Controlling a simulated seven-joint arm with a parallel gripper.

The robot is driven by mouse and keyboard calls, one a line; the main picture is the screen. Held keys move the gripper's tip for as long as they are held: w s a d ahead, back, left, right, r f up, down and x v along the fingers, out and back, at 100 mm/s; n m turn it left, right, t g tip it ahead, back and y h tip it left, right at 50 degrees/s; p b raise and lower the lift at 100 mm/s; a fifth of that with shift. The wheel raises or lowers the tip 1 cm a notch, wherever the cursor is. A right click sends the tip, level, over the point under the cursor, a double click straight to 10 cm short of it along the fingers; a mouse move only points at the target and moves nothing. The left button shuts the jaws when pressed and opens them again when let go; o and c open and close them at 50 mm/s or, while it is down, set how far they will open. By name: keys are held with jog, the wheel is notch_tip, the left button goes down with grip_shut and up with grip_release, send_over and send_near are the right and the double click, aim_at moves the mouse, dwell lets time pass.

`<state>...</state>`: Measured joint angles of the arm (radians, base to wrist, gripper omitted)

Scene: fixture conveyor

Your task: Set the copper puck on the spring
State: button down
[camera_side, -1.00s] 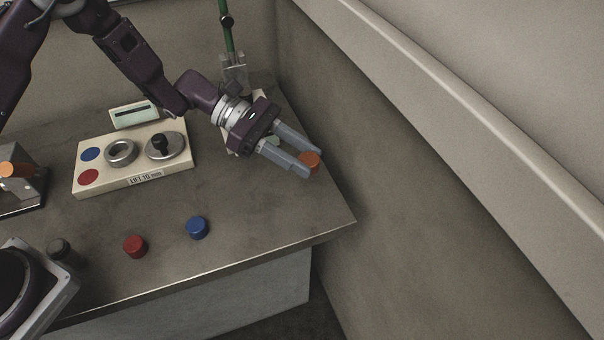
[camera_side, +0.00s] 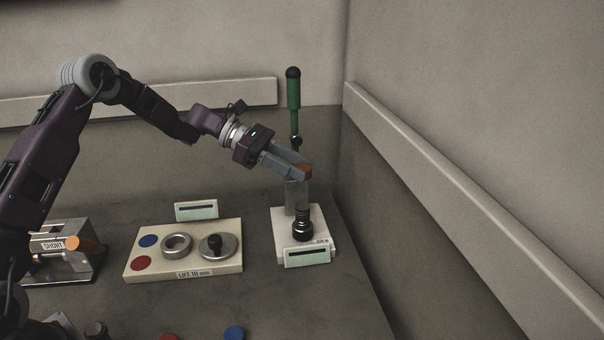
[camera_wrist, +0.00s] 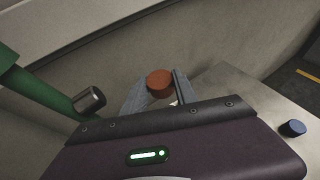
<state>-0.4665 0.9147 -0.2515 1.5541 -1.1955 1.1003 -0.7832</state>
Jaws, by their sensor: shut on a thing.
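My gripper (camera_side: 292,168) is shut on the copper puck (camera_side: 306,172), which sits between the fingertips above the white-based press stand. The wrist view shows the puck (camera_wrist: 159,82) between the two grey fingers (camera_wrist: 158,98). A dark ribbed post (camera_side: 302,224), which looks like the spring, stands upright on the white base (camera_side: 284,240). The held puck is well above this post and apart from it. The spring is not clear in the wrist view.
A green lever (camera_side: 293,95) rises behind my gripper. A cream panel (camera_side: 170,265) with a ring (camera_side: 177,245) and a knobbed disc (camera_side: 217,247) stands left. An orange disc (camera_side: 78,243) is on a metal block (camera_side: 60,262). A blue puck (camera_side: 234,333) is at the front.

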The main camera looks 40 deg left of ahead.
aim_at(297, 205)
jog(key=shift+f, duration=0.1)
jog(key=shift+f, duration=3.3)
jog(key=shift+f, duration=0.6)
jog(key=c, duration=0.9)
grip_release()
jog(key=v, duration=0.7)
